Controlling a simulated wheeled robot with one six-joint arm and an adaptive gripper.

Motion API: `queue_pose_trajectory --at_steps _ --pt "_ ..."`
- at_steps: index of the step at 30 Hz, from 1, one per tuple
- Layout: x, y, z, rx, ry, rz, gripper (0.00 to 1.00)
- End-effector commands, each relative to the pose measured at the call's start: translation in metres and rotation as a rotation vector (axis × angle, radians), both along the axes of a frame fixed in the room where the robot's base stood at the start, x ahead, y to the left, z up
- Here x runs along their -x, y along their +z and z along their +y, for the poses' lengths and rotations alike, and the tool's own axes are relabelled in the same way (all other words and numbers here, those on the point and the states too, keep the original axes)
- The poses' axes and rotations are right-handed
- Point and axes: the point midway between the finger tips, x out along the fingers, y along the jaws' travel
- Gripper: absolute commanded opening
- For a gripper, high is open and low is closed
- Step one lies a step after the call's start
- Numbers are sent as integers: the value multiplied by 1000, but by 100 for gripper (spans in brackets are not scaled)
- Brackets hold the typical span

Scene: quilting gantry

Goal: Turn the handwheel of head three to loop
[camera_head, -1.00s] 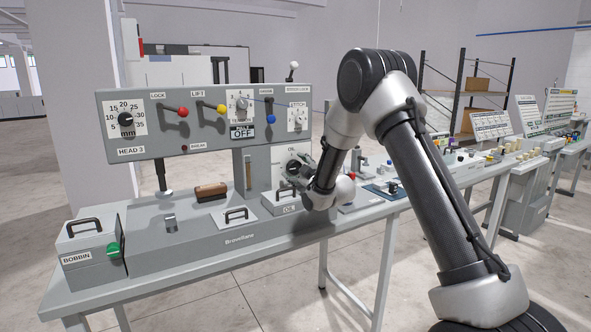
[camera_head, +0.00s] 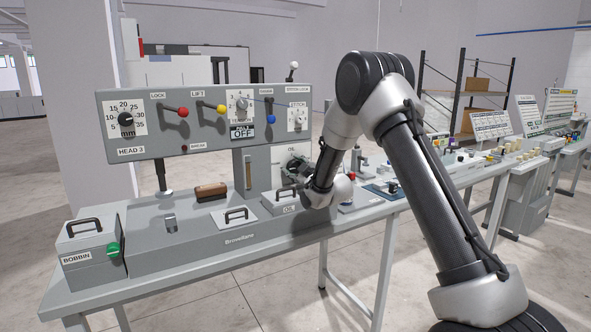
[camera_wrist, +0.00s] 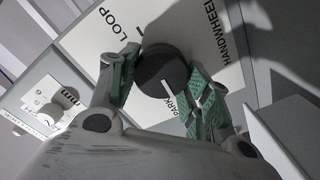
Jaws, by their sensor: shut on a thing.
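The handwheel of head three is a round black knob (camera_wrist: 162,68) with a white pointer line, on a white plate marked HANDWHEEL, LOOP and PARK in the wrist view. Its pointer line is directed at the PARK mark (camera_wrist: 181,107); the LOOP mark (camera_wrist: 120,22) lies at the upper left of the knob. My gripper (camera_wrist: 165,63) is shut on the knob, with a green-padded finger at each side. In the head view my gripper (camera_head: 300,170) is at the white plate (camera_head: 290,152) on the right side of head three, and my wrist hides most of the knob.
The HEAD 3 panel (camera_head: 205,108) carries a dial, levers and an OFF switch left of my arm. The lidded OIL box (camera_head: 283,199) sits just below my gripper. A BOBBIN box (camera_head: 90,250) stands far left. More equipment lines the table at right.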

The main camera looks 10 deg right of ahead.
Motion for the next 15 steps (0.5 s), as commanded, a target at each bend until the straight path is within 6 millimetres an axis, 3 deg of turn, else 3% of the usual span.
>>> queue_pose_trajectory --at_steps 15 --pt "0 1 -2 -370 0 121 24"
